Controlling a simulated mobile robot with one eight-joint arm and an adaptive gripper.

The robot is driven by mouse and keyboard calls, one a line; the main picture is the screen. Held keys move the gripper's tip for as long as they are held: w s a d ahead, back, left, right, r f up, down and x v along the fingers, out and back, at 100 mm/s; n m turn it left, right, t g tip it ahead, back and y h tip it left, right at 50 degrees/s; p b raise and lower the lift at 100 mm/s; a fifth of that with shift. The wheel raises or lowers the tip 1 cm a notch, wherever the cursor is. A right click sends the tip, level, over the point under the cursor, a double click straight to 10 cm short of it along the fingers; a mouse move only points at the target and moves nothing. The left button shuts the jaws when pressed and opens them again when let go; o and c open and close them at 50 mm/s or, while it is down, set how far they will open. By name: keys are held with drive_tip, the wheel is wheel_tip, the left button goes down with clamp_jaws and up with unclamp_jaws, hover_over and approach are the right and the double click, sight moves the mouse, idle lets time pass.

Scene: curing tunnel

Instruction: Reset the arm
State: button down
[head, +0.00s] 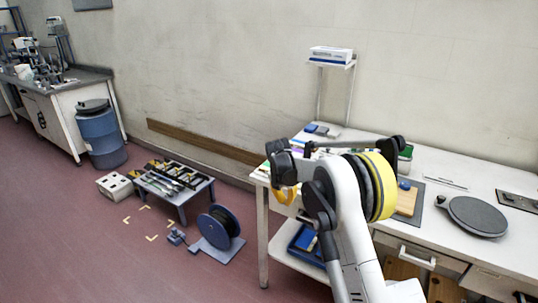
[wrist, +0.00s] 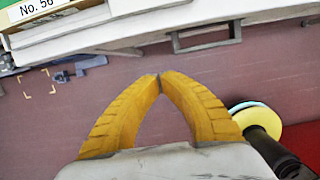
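My gripper (wrist: 159,78) has two yellow fingers whose tips touch in the wrist view. It is shut, with nothing visible between the fingers and only red floor behind them. In the head view my gripper (head: 285,194) is partly hidden by my folded arm, near the left end of the white workbench (head: 455,168). My arm is bent in front of the bench and covers part of its top.
A low table (head: 175,188) with tools stands on the floor to the left, beside a grey box (head: 115,186) and a dark cable reel (head: 219,226). A blue barrel (head: 102,138) stands farther back. A round grey plate (head: 477,216) lies on the bench. Floor at front left is clear.

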drive_tip(key=s+d+r+m+t+y, duration=0.1)
drive_tip(key=s+d+r+m, duration=0.1)
drive_tip(key=s+r+m, duration=0.7)
drive_tip(key=s+d+r+m+t, duration=0.1)
drive_tip(key=s+d+r+m, duration=0.3)
drive_tip(key=s+r, duration=0.8)
drive_tip(key=s+f+m+t, duration=0.2)
drive_tip(key=s+m, duration=1.3)
drive_tip(key=s, duration=0.7)
drive_tip(key=shift+s+d+m+t+y, duration=0.15)
drive_tip(key=shift+m+t+y, duration=0.15)
drive_tip(key=shift+t, duration=0.1)
